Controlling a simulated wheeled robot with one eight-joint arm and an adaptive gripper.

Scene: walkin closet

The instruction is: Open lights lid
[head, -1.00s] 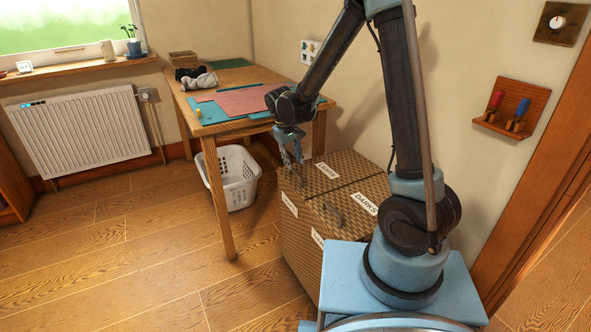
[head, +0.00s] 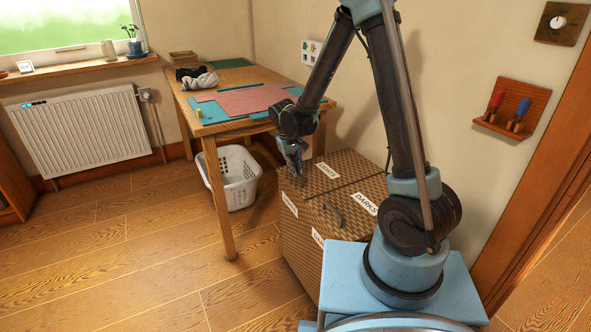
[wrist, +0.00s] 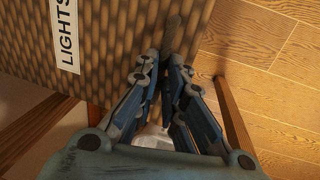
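A brown woven hamper (head: 300,235) has two lids on top. The lights lid (head: 345,160) is the far one; it lies flat and closed, and its white LIGHTS label shows in the wrist view (wrist: 65,35). The lid's dark strap-like handle (wrist: 172,35) is near its edge. My gripper (head: 297,172) is low over that edge. In the wrist view its fingers (wrist: 165,68) are drawn close together with the handle between them, so it looks shut on the handle. The fingertips partly hide the handle.
The darks lid (head: 345,205), with its own handle, is closed on the near side. A wooden table (head: 226,130) with mats stands behind my gripper, and a white basket (head: 236,185) is under it. The wall is close on the right. Floor at left is clear.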

